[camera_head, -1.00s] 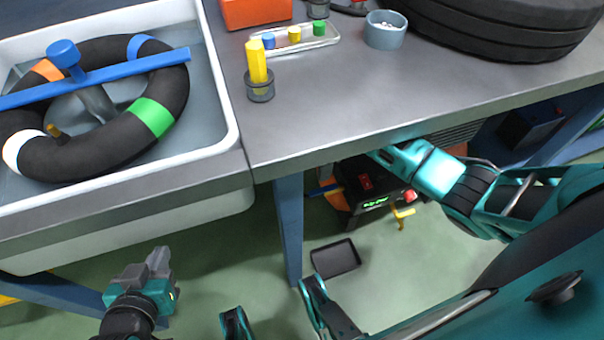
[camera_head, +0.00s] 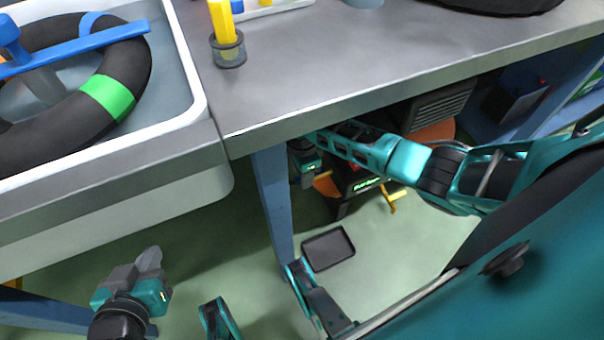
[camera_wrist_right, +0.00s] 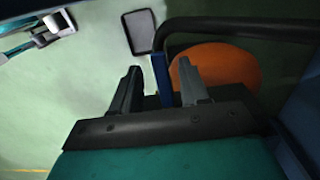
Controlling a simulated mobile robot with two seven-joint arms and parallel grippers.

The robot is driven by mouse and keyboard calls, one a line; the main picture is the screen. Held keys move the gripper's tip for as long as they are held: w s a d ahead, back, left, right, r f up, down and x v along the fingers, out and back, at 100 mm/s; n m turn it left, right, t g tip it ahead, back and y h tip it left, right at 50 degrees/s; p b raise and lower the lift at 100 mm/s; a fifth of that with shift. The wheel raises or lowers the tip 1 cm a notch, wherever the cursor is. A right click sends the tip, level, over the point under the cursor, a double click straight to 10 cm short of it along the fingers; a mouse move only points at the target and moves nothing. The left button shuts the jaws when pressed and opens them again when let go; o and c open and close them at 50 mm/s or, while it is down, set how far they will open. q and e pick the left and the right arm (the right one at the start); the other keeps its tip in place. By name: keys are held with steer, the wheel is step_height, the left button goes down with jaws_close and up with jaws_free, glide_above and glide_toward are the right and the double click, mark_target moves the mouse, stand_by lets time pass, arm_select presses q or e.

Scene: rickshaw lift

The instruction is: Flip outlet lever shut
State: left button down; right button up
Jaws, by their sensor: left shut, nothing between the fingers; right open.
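A black compressor (camera_head: 362,182) with an orange tank (camera_head: 433,132) stands under the bench. A yellow lever (camera_head: 392,197) sticks out at its front right. My right arm reaches under the bench, with its gripper (camera_head: 303,180) at the compressor's left side. In the right wrist view the right gripper's fingers (camera_wrist_right: 160,82) are apart, and a narrow blue bar (camera_wrist_right: 160,72) shows between them, beside the round orange part (camera_wrist_right: 222,72). I cannot tell whether this bar is the outlet lever, or whether the fingers touch it. My left gripper (camera_head: 149,262) is shut and empty at the lower left.
The bench top (camera_head: 330,70) and its blue leg (camera_head: 273,210) are close to my right arm. A black handle bar (camera_wrist_right: 240,28) crosses beyond the right fingers. A black tray (camera_head: 328,249) lies on the floor. A water tub (camera_head: 190,110) with a tyre tube stands left.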

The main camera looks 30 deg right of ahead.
jaws_close()
stand_by(0.5)
